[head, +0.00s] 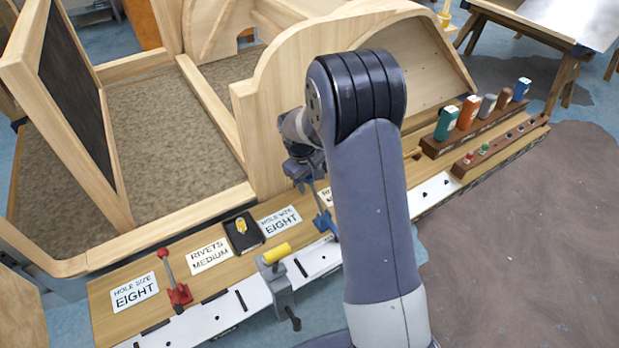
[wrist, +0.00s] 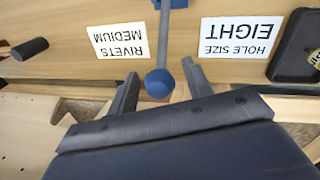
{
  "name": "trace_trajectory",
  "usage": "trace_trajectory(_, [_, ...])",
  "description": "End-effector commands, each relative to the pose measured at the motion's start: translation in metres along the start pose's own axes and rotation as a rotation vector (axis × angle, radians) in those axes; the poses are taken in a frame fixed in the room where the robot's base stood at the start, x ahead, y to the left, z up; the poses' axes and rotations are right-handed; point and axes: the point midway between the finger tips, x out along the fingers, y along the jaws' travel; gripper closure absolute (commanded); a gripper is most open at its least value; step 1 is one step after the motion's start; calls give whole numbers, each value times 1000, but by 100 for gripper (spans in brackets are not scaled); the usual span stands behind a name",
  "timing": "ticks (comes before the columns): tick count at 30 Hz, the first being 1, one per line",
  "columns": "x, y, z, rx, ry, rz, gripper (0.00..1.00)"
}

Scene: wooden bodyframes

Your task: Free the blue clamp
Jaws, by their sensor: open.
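The blue clamp (head: 325,222) stands at the front edge of the wooden bench, partly hidden behind my arm in the head view. Its grey lever and round blue knob (wrist: 157,83) show in the wrist view, with part of its blue body (wrist: 172,4) at the top edge. My gripper (head: 308,178) is above the clamp, at the upper end of its lever. In the wrist view my gripper (wrist: 160,73) is open, with one finger on each side of the knob. I cannot tell whether either finger touches it.
A red clamp (head: 178,293) and a grey clamp with a yellow handle (head: 277,280) stand to the left along the bench edge. A black tray (head: 242,232) lies between labels. A wooden rack (head: 432,148) with several bottles is at right. A curved wooden panel (head: 262,110) rises behind.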

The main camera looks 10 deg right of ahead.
Motion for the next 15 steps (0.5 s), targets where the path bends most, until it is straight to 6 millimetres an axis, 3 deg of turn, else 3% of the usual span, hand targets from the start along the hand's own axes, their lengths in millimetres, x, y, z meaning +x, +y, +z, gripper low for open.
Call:
trace_trajectory(4, [0,0,0,0,0,0,52])
trace_trajectory(15, [0,0,0,0,0,0,82])
